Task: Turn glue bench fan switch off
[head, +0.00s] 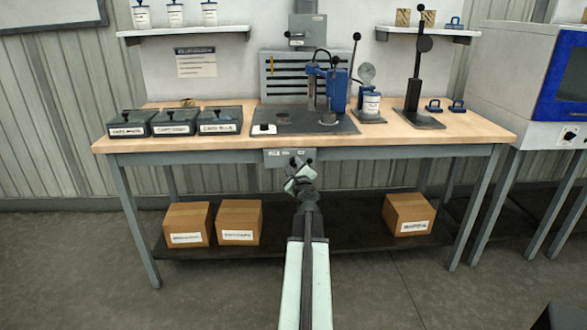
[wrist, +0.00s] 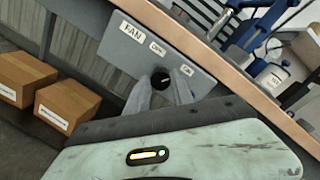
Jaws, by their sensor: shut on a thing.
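The fan switch panel (wrist: 128,50) is a grey plate under the bench's front edge with a FAN label and two smaller labels too blurred to read surely. In the head view the panel (head: 275,158) sits at the middle of the bench front. Its round black knob (wrist: 160,79) shows between my fingertips in the wrist view. My gripper (wrist: 161,88) is shut on this knob, one pale finger on each side. In the head view my gripper (head: 300,163) reaches up to the panel and covers part of it. Which way the knob points cannot be told.
The wooden bench (head: 400,142) carries dark labelled boxes (head: 220,121) at left and a blue press (head: 338,90) in the middle. Cardboard boxes (head: 239,222) stand on the lower shelf either side of my arm. A blue-windowed cabinet (head: 530,80) stands at right.

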